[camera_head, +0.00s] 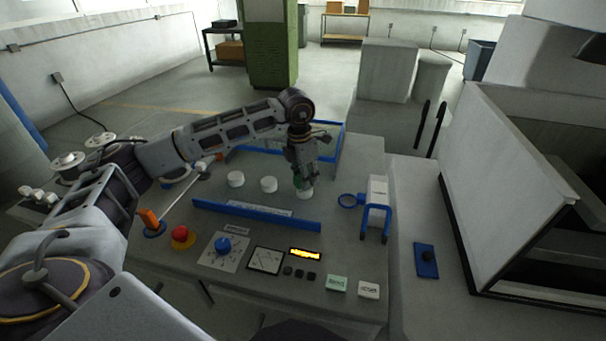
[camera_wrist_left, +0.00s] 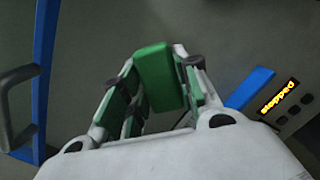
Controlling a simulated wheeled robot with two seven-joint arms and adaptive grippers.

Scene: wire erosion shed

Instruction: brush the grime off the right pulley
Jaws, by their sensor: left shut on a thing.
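Three white round pieces, which look like pulleys, sit in a row on the grey bench: a left one (camera_head: 236,178), a middle one (camera_head: 268,184) and a right one (camera_head: 305,194). My left gripper (camera_head: 303,182) points down right over the right one and partly covers it. The gripper is shut on a green block, which looks like the brush; it shows between the fingers in the left wrist view (camera_wrist_left: 160,76). Its lower end and any bristles are hidden, so I cannot tell whether it touches the pulley. Grime is too small to make out. My right gripper is out of view.
A low blue rail (camera_head: 256,214) runs in front of the pulleys. A red button (camera_head: 182,235) and a lit yellow display (camera_head: 305,253) are nearer.

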